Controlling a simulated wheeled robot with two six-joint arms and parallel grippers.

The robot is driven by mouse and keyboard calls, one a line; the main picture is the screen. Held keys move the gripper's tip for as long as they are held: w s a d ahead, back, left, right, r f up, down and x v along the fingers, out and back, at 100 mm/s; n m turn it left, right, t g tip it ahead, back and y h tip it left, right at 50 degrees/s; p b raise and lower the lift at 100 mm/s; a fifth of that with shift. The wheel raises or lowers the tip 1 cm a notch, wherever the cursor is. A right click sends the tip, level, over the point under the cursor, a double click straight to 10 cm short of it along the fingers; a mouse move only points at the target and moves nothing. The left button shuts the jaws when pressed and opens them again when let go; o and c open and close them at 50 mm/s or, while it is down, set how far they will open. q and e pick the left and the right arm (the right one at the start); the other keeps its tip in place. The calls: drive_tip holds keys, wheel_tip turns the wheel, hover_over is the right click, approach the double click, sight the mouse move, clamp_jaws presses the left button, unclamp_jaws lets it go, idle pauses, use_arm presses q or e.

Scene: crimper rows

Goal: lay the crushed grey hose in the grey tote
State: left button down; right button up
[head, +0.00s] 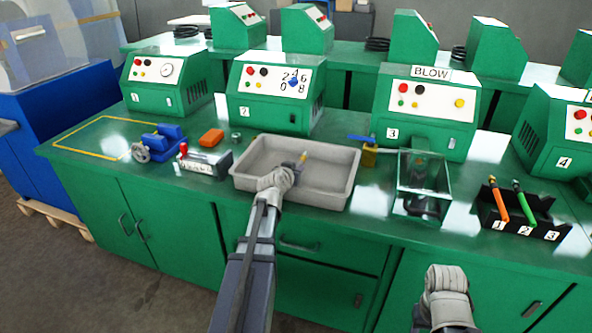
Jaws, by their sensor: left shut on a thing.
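The grey tote (345,192) is a shallow open tray near the middle of the bench. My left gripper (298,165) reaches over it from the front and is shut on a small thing. Only a bit of that thing shows past the fingers, with a yellowish tip (304,155); it appears to be the crushed grey hose, mostly hidden by the gripper. I cannot tell whether it touches the tote floor. My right gripper (447,282) is low in front of the bench, away from the tote; its fingers are not clear.
Left of the tote are a blue vise-like tool (160,142), an orange block (211,138) and a grey box with a red top (205,162). Right are a clear box (423,185) and a black rack (522,215) with orange and green hoses. Green machines (275,95) stand behind.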

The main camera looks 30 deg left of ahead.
use_arm(q)
drive_tip(key=c, duration=0.8)
unclamp_jaws()
drive_tip(key=shift+o, duration=0.2)
drive_tip(key=shift+r, duration=0.1)
use_arm(e)
drive_tip(key=shift+r, duration=0.2)
